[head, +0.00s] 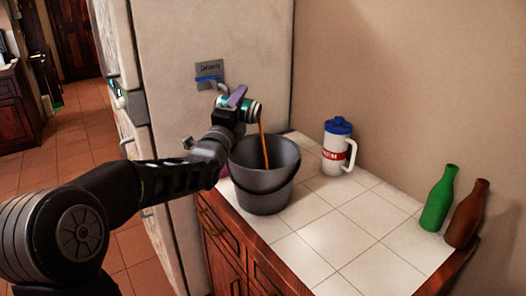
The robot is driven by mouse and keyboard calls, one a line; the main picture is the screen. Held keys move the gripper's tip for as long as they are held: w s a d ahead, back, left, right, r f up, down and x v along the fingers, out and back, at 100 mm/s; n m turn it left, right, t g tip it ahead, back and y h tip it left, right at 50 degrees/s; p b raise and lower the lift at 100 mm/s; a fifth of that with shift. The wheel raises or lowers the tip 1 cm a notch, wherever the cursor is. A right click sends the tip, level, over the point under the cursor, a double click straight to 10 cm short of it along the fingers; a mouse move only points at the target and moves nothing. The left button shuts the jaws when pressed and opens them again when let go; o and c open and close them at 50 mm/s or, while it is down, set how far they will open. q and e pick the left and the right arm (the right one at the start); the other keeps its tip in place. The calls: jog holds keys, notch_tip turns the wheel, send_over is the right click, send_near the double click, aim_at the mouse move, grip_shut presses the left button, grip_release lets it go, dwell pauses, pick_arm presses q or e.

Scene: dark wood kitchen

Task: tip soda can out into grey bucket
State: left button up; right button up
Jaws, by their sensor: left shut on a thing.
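The grey bucket (263,194) stands upright on the white tiled counter, its handle down against its side. My left gripper (237,104) is above the bucket's left rim and shut on the soda can (252,110). The can is greenish with a pale end and lies tipped on its side, its end facing right. A brown-orange stream of liquid (263,140) runs from the can down into the bucket. The bucket's bottom inside is hidden. My right gripper is not in view.
A white jug with a blue lid (338,152) stands behind and right of the bucket. A green bottle (438,203) and a brown bottle (465,218) stand at the counter's right edge. The fridge (215,50) is close behind my gripper. The counter's front middle (335,240) is clear.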

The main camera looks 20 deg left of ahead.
aim_at(251, 111)
pick_arm(q)
jog(key=shift+r, duration=0.1)
jog(key=shift+d+f+m+h+b, duration=0.25)
jog(key=shift+f+m+h+b, duration=0.15)
jog(key=shift+m+b, duration=0.7)
jog(key=shift+d+f+m+h+b, duration=0.2)
jog(key=shift+f+m+h+b, duration=0.15)
jog(key=shift+m+b, duration=0.75)
jog(key=shift+w+d+f+b, duration=0.1)
jog(key=shift+f+b, duration=0.15)
jog(key=shift+b, duration=0.35)
jog(key=shift+d+r+m+h+b, duration=0.3)
jog(key=shift+r+m+h, duration=0.1)
jog(key=shift+m, duration=0.6)
jog(key=shift+d+f+m+h+b, duration=0.2)
jog(key=shift+f+m+h+b, duration=0.2)
jog(key=shift+m+b, duration=0.55)
jog(key=shift+w+d+f+m+g+b, duration=0.1)
jog(key=shift+d+m+g+b, duration=0.05)
jog(key=shift+m+g+b, duration=0.2)
jog(key=shift+d+m, duration=0.1)
jog(key=shift+m, duration=0.2)
jog(key=shift+d+m, duration=0.15)
jog(key=shift+m, duration=0.25)
